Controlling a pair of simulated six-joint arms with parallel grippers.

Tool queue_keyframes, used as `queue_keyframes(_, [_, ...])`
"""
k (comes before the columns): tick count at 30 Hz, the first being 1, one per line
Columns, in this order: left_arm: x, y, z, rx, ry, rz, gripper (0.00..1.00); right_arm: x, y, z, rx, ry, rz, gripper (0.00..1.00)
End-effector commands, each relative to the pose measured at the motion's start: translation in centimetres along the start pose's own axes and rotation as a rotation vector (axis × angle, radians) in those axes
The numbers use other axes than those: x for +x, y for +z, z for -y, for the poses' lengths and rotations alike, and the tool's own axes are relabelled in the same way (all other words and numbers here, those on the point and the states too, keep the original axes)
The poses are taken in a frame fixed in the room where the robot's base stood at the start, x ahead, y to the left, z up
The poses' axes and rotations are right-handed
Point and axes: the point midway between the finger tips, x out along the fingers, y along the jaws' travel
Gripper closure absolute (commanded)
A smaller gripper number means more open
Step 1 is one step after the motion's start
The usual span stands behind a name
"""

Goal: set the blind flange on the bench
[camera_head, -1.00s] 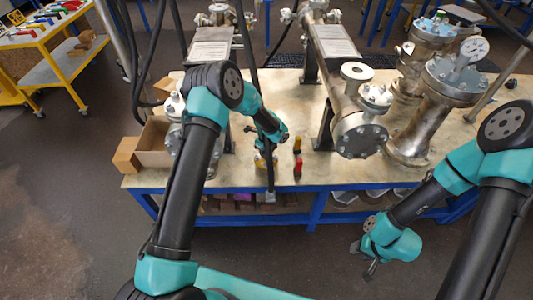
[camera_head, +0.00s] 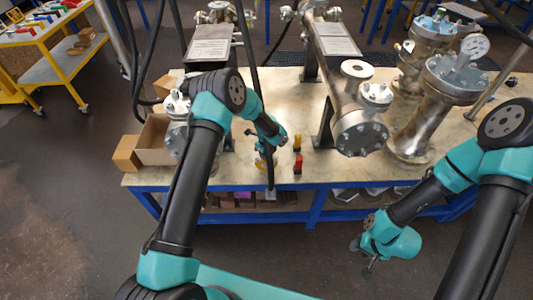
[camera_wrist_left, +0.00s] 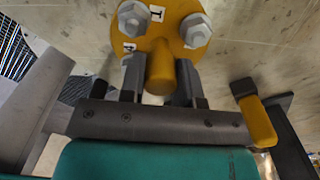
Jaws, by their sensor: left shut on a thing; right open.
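The blind flange (camera_wrist_left: 160,25) is a yellow disc with two hex bolts, small white letter labels and a round yellow knob. In the left wrist view my left gripper (camera_wrist_left: 160,78) is shut on that knob. In the head view my left gripper (camera_head: 264,150) is low over the front part of the bench (camera_head: 230,175), and the flange is largely hidden there. I cannot tell whether the flange touches the bench. My right gripper (camera_head: 368,264) is open and empty, in front of the bench at the right.
A small red piece (camera_head: 298,165) stands on the bench just right of my left gripper. A large flanged vessel (camera_head: 362,138) stands further right, with a gauge-topped vessel (camera_head: 425,120) beyond. An open cardboard box (camera_head: 153,150) sits at the left.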

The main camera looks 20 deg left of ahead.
Motion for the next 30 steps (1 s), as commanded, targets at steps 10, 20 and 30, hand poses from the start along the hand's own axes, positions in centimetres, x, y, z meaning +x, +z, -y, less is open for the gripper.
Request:
queue_keyframes(10, [0.1, 0.0, 0.0, 0.000, 0.000, 0.000, 0.44, 0.0, 0.0, 0.0, 0.000, 0.000, 0.000, 0.57])
queue_keyframes(20, [-0.5, 0.0, 0.0, 0.000, -0.001, 0.000, 0.44, 0.0, 0.0, 0.0, 0.000, 0.000, 0.000, 0.57])
queue_keyframes(30, [-5.4, 0.1, 0.1, 0.000, -0.003, 0.002, 0.44, 0.0, 0.0, 0.0, 0.000, 0.000, 0.000, 0.57])
